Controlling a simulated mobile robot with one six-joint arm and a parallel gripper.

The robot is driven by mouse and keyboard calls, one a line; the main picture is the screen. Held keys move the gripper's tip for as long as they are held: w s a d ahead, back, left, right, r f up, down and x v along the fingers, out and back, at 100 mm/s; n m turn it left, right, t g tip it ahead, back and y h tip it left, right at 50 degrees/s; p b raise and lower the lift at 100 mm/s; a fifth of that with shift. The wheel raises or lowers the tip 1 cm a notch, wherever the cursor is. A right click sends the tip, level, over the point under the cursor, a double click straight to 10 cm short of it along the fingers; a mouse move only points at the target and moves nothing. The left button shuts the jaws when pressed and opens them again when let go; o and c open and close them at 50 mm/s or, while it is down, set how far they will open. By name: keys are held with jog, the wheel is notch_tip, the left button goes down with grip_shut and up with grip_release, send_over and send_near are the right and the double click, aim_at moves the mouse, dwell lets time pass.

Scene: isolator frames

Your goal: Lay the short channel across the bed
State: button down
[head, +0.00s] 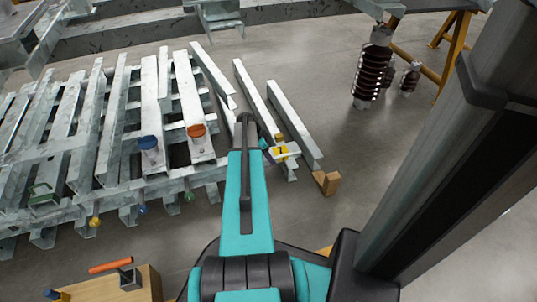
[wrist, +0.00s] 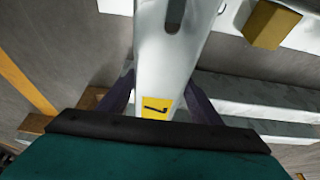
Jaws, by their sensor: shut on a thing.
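A pale grey galvanised channel with a yellow number label (head: 281,151) is in my gripper (head: 268,148). In the wrist view, the same channel (wrist: 168,60) runs up between my two dark fingers (wrist: 161,92) and has a slot near the top. The label lies close to the palm. My gripper is shut on this channel. In the head view, my arm hides part of it. The slatted steel bed (head: 205,174) is left of my gripper, with several channels lying along it.
Blue (head: 148,143) and orange (head: 197,131) caps stand on the bed. Brown insulators (head: 373,70) and a yellow stand (head: 418,68) are at back right. Floor right of the channels is open.

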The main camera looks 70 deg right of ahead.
jog(key=shift+d+f, duration=0.1)
jog(key=c, duration=0.6)
grip_release()
jog(key=shift+f, duration=0.1)
jog(key=shift+r, duration=0.4)
jog(key=p+v, duration=0.5)
jog(key=v, duration=0.7)
